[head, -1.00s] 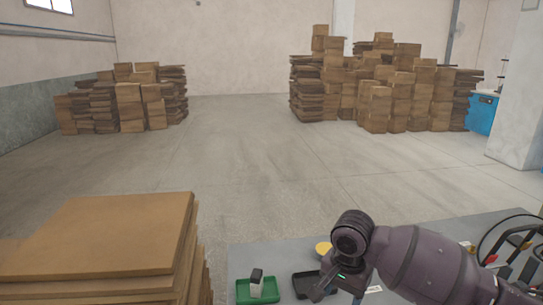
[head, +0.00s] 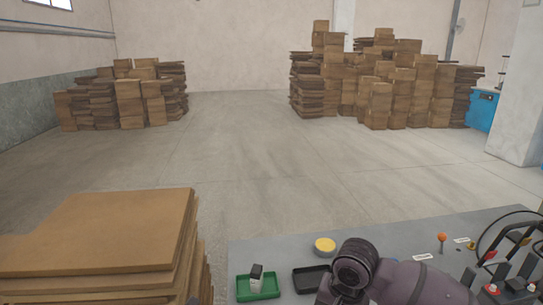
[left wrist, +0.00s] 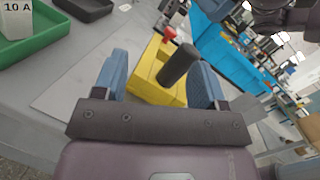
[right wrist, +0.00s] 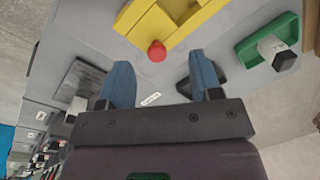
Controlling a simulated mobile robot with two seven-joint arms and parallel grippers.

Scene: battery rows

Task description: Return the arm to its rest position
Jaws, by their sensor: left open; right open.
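In the left wrist view my left gripper (left wrist: 160,62) is open, its two blue fingers apart. A yellow holder (left wrist: 150,82) with a red knob (left wrist: 169,34) and a black cylinder (left wrist: 177,65) shows past the fingers. My right gripper (right wrist: 158,68) is open and empty over the grey table, facing the yellow holder (right wrist: 165,25). A green tray (head: 243,292) holds a white block with a black top (head: 256,276). A black tray (head: 309,278) beside it looks empty. My right arm covers part of the table in the head view, where neither gripper's fingers show.
A stack of brown boards (head: 110,235) stands left of the grey table (head: 380,232). A round yellow item (head: 325,245), an orange-topped knob (head: 441,238) and a looped cable (head: 490,237) are on the table. Box stacks stand far back, with open floor between.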

